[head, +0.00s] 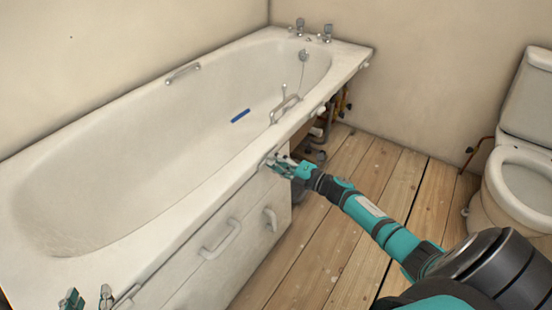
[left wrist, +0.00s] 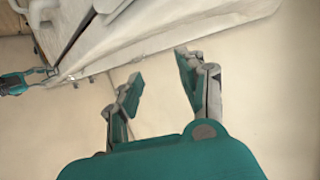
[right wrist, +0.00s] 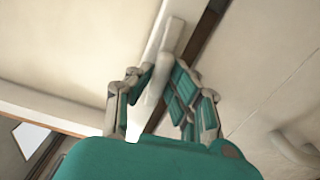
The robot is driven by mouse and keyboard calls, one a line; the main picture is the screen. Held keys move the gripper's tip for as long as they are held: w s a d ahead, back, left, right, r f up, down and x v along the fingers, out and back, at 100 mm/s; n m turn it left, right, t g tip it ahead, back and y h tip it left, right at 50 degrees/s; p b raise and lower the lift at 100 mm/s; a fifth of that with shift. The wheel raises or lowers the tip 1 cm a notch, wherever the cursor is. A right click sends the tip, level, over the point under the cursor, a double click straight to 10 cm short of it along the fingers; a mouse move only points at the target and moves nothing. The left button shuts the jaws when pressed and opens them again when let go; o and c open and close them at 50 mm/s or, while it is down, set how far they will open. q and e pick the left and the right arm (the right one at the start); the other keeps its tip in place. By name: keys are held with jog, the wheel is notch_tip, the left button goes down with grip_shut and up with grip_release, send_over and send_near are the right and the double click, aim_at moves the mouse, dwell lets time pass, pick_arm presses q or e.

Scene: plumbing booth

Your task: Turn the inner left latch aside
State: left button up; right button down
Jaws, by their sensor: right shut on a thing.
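The inner left latch (head: 269,160) is a small white piece under the bathtub's front rim, at the top edge of the white panel (head: 190,265). My right gripper (head: 281,166) is at this latch. In the right wrist view the latch (right wrist: 156,78) is a pale narrow bar between the fingers of my right gripper (right wrist: 160,86), which is shut on it and partly hides it. My left gripper (head: 87,300) is at the lower left edge, by the near end of the tub rim. The left wrist view shows my left gripper (left wrist: 158,83) open and empty.
The white bathtub (head: 110,165) fills the left, with a blue bar (head: 240,116) inside. The panel has handles (head: 220,241) facing the floor. Another white latch (head: 320,110) is further along the rim, near exposed pipes (head: 318,135). A toilet (head: 520,175) stands right; wooden floor (head: 330,245) lies between.

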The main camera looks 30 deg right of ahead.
pick_arm(q)
jog(key=shift+s+a+f+g, duration=0.15)
jog(key=shift+s+f+g, duration=0.15)
jog(key=shift+f, duration=0.2)
jog(key=shift+s+a+f+g, duration=0.1)
jog(key=shift+s+f+g, duration=0.2)
jog(key=shift+f, duration=0.15)
pick_arm(e)
jog(key=shift+m, duration=0.5)
jog(key=c, duration=1.3)
grip_release()
jog(key=shift+d, duration=0.1)
jog(key=v, duration=1.2)
